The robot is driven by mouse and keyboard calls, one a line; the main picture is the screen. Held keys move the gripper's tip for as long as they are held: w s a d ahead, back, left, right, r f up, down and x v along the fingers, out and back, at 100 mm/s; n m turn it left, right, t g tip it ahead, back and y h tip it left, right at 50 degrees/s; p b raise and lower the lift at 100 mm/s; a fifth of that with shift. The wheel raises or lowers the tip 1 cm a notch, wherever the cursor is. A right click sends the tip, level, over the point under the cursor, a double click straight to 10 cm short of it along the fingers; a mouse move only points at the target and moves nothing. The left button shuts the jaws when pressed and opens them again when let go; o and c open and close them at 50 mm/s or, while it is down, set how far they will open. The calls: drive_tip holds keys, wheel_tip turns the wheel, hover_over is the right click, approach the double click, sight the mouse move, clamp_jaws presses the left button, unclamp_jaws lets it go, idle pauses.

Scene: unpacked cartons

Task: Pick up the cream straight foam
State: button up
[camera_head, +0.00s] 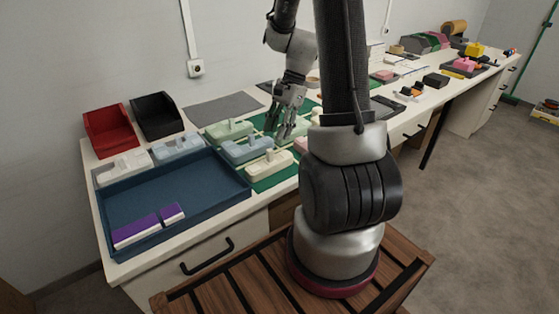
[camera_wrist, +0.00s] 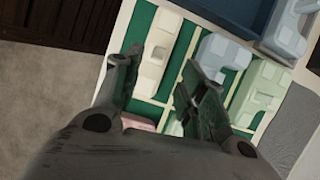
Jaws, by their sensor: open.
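A long cream foam piece (camera_head: 268,165) with a raised block on it lies on the green board at the front of the bench, right of the blue tray. It also shows in the wrist view (camera_wrist: 158,52), upper middle, between and beyond the fingertips. My gripper (camera_head: 277,132) is open with its fingers pointing down, above the foam pieces and behind the cream one in the head view. In the wrist view my gripper (camera_wrist: 162,58) has nothing visible gripped; its height above the foam is hard to judge.
A light blue foam (camera_head: 247,149) and a pale green foam (camera_head: 228,131) lie close beside the cream one. A pink foam (camera_head: 300,145) is partly hidden by my arm. A blue tray (camera_head: 185,222) with purple blocks, a red bin (camera_head: 110,130) and a black bin (camera_head: 157,115) stand left.

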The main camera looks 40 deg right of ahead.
sight(270, 150)
drive_tip(key=shift+m, duration=0.5)
drive_tip(key=x, duration=0.8)
drive_tip(key=shift+s+a+r, duration=0.15)
drive_tip(key=shift+s+a, duration=0.05)
drive_tip(key=shift+a, duration=0.05)
drive_tip(key=c, duration=0.9)
